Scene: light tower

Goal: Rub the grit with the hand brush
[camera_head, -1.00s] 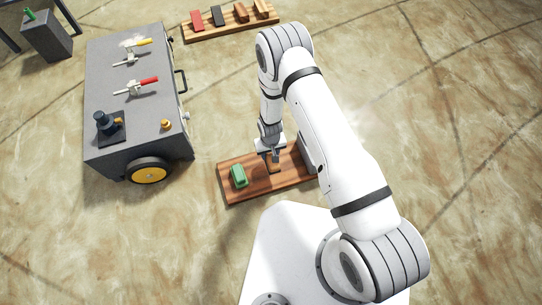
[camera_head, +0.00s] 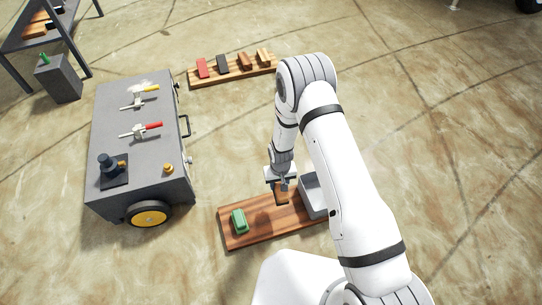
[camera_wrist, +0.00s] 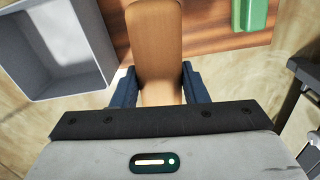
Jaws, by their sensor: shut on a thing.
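My gripper (camera_head: 281,181) is shut on a brown wooden piece, which I take to be the hand brush (camera_head: 281,196). It hangs just above the wooden board (camera_head: 245,240). In the wrist view the brush (camera_wrist: 154,45) sits between the two blue fingers of my gripper (camera_wrist: 160,88), its long body pointing away; its bristles are hidden. A pale speckled patch, likely the grit (camera_head: 136,87), lies on the top of the grey cart (camera_head: 117,112) near its far end, away from my gripper.
On the board are a green block (camera_head: 239,221) and a grey open bin (camera_head: 313,196). A rack with several blocks (camera_head: 235,73) lies behind. Floor on the right is clear.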

